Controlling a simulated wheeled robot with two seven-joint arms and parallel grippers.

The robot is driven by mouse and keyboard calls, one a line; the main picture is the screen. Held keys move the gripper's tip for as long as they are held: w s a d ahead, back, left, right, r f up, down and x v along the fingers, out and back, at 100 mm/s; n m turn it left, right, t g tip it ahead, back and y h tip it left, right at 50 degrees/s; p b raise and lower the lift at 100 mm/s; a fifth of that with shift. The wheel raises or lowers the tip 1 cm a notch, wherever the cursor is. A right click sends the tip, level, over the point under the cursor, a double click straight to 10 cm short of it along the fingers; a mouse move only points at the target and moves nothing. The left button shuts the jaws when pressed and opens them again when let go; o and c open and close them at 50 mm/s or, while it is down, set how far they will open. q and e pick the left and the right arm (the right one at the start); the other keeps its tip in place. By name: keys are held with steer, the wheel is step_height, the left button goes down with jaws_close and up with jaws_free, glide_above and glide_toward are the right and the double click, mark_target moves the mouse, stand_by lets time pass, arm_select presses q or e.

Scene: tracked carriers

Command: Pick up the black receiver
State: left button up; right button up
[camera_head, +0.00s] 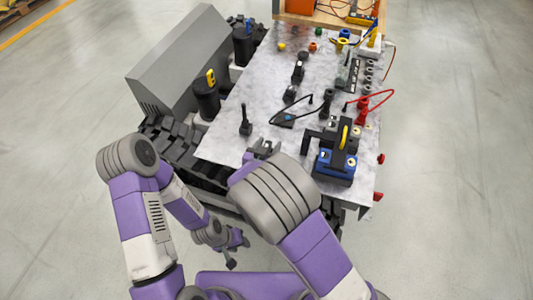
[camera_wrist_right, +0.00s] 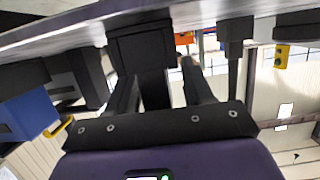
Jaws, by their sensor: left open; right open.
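A small black upright piece with a thin stem (camera_head: 246,124), which looks like the black receiver, stands on the marbled tabletop near its left front edge. It seems to be the stemmed black piece (camera_wrist_right: 236,50) at the right of the upside-down right wrist view. My right gripper (camera_head: 263,147) is open at the table's front edge, to the right of and nearer than that piece. In the wrist view a dark block (camera_wrist_right: 142,50) lies between its fingers; I cannot tell whether they touch it. My left gripper (camera_head: 238,253) is open, low in front of the table, empty.
A blue-and-black device (camera_head: 335,165) with a yellow handle stands right of my right gripper. A small cabled device (camera_head: 285,119) lies behind. Black canisters (camera_head: 206,100) and a grey housing (camera_head: 180,60) stand left. Red leads (camera_head: 362,108) lie on the right side.

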steer(key=shift+c, duration=0.5)
jaws_close()
steer(key=shift+r, duration=0.1)
